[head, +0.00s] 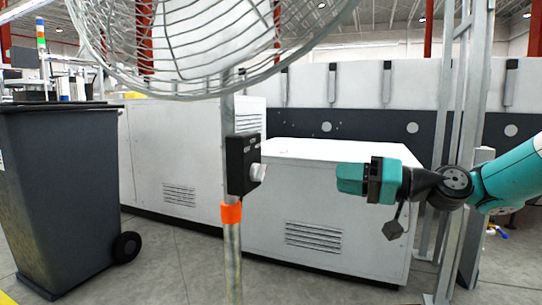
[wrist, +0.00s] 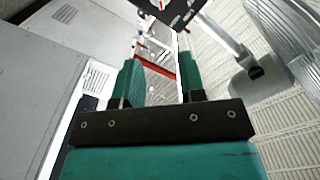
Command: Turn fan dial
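The fan dial (head: 257,172) is a small pale knob on the right side of a black control box (head: 243,160). The box is fixed to the fan's upright grey pole (head: 232,250), above an orange collar (head: 231,212). My gripper (head: 345,179) is to the right of the dial at about its height, with a clear gap between them in the head view. In the wrist view its two teal fingers (wrist: 159,75) stand apart with nothing held between them. A black part with white marks (wrist: 172,10), probably the control box, shows beyond them at the top edge. I cannot make out the dial there.
The fan's wire cage (head: 200,45) hangs above the control box. A dark wheeled bin (head: 60,190) stands at the left. A low white cabinet (head: 325,215) stands behind the pole and gripper. A grey metal frame (head: 462,150) rises beside my arm at the right.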

